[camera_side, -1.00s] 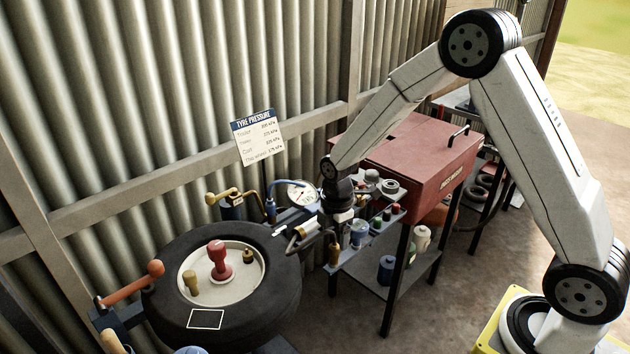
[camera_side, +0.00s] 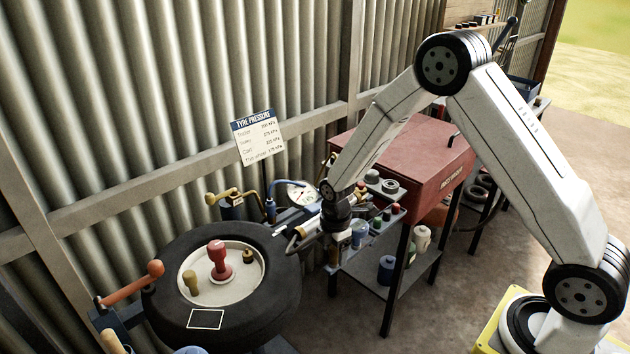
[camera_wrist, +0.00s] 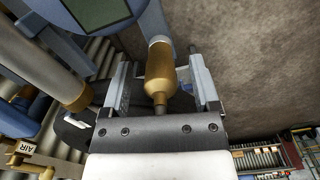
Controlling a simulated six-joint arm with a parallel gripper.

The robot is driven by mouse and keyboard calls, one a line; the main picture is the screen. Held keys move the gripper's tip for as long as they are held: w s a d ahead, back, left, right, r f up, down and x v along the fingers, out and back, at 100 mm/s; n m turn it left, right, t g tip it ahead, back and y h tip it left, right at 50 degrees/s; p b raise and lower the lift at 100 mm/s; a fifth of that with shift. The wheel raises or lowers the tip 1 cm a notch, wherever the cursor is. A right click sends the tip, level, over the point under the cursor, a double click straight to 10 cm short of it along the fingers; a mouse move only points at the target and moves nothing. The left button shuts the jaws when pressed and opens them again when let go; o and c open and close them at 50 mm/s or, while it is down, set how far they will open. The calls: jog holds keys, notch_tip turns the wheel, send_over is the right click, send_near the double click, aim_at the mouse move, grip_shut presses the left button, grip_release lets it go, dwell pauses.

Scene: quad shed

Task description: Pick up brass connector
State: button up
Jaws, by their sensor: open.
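The brass connector (camera_wrist: 160,72) shows in the wrist view as a gold-coloured piece with a pale collar and a narrow tip. It lies between the two fingers of my gripper (camera_wrist: 158,62), which are apart on either side of it, with space visible at the sides. The gripper partly hides this area, so finger contact cannot be told there.
A grey cylinder with a brass end (camera_wrist: 75,97) is close on the left in the wrist view. A tyre (camera_side: 180,252) with knobbed items stands left of the gripper. A red box (camera_side: 420,165) and small bottles are to the right. A gauge (camera_side: 302,194) sits behind.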

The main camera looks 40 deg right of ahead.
grip_shut()
jog(key=shift+r, duration=0.2)
dwell(0.3)
jog(key=shift+r, duration=0.9)
jog(key=s+r, duration=1)
jog(key=s, duration=0.4)
jog(key=shift+a+r, duration=0.15)
jog(key=shift+r, duration=0.25)
